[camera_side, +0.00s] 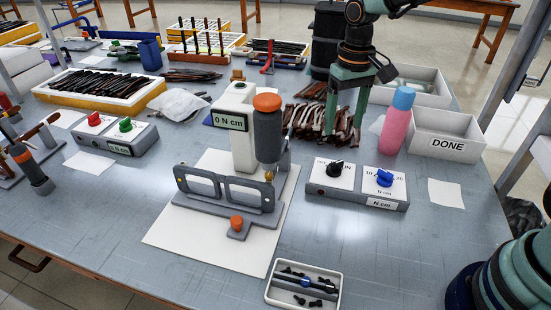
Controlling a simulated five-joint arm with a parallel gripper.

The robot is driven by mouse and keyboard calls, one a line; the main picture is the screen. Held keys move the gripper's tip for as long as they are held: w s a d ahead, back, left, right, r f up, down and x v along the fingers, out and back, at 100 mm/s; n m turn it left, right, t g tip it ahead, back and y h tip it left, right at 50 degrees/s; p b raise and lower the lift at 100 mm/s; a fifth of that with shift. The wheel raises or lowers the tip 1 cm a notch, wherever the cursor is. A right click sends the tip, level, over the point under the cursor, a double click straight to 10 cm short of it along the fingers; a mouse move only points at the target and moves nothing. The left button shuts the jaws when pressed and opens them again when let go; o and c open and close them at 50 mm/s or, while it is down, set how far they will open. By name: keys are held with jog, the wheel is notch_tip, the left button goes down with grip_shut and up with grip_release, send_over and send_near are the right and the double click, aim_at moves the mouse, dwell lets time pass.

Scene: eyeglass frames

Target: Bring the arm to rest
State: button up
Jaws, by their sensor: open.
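My gripper (345,135) hangs pointing down from the arm at the upper right of the side view. Its two green fingers are apart, with nothing seen held between them. The fingers are in front of or over a pile of brown temple pieces (307,122); I cannot tell whether they touch it. A dark eyeglass frame (226,187) stands in a grey holder (195,204) on a white sheet (168,238) at the middle of the table.
A torque tester (232,150) with a grey-and-orange driver (268,135) stands behind the holder. A pink bottle (394,130) and the white DONE box (447,145) are right of my gripper. A dial box (340,188) and screw tray (272,296) lie nearer.

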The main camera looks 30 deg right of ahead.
jog(key=shift+r, duration=0.6)
jog(key=s+d+r+t, duration=0.2)
jog(key=s+r, duration=0.1)
jog(key=s, duration=0.3)
jog(key=s+d+r+n+t, duration=0.1)
jog(key=s+d+r+t, duration=0.2)
jog(key=s, duration=0.4)
jog(key=shift+s+r+t, duration=0.15)
jog(key=shift+r+t, duration=0.15)
jog(key=shift+r, duration=0.35)
